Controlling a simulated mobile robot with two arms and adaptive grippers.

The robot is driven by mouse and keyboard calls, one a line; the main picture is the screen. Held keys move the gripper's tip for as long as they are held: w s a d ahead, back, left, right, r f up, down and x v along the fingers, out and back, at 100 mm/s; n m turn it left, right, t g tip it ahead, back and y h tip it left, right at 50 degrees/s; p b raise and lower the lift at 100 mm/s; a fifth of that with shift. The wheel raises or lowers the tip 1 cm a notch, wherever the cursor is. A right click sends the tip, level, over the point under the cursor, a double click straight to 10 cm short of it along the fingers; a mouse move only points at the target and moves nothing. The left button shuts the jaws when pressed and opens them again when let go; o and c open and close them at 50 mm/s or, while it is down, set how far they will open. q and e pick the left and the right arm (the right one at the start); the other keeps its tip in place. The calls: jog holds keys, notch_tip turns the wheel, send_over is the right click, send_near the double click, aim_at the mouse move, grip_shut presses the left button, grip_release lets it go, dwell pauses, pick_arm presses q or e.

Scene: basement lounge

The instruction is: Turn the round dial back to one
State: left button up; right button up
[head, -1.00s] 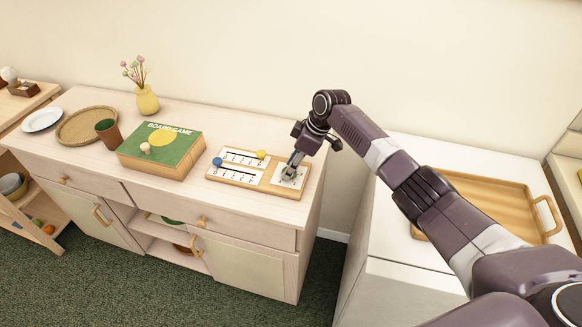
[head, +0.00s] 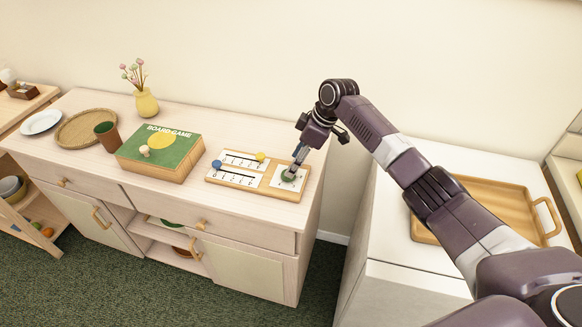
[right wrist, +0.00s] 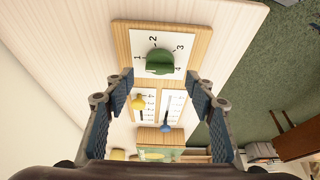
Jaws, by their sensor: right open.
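The round green dial (head: 288,176) sits on the white square at the right end of a wooden board (head: 240,186) on the cabinet top. In the right wrist view the dial (right wrist: 160,62) has a raised grip bar, with the numbers 1 to 4 printed around it. The bar lies roughly crosswise there, its right end near the 4; I cannot tell which end is the pointer. My right gripper (head: 297,160) is just above the dial. In the right wrist view its fingers (right wrist: 160,88) are wide apart and empty, clear of the dial. My left gripper is out of view.
The board also carries a blue slider knob (head: 217,164) and a yellow one (head: 260,156). A wooden tray (head: 480,205) lies on the right-hand surface.

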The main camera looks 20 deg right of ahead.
jog(key=v, duration=0.8)
